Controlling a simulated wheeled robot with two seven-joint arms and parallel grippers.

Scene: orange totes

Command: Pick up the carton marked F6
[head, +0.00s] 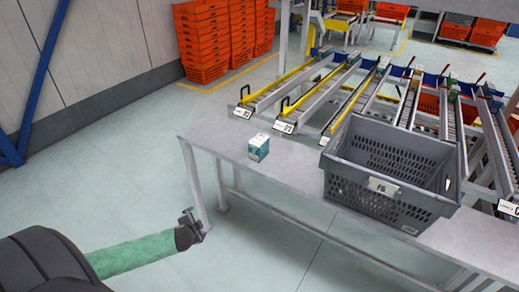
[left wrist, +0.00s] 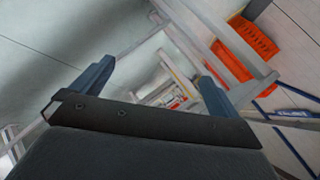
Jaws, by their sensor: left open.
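A small white and teal carton (head: 258,147) stands upright on the left part of the grey table (head: 225,143); I cannot read a mark on it. A grey perforated crate (head: 390,172) with a label reading F6 stands on the table to its right. My left gripper (head: 192,219) is off the table's left front side, lower than the tabletop and apart from the carton. In the left wrist view my left gripper (left wrist: 150,85) has its two fingers spread with nothing between them. The carton cannot be made out there. My right gripper is not in view.
Sloped roller lanes (head: 350,95) with yellow rails and labels run behind the table. Stacks of orange totes (head: 205,45) stand at the back left; orange also shows in the left wrist view (left wrist: 240,50). The tabletop around the carton is clear. The floor at left is open.

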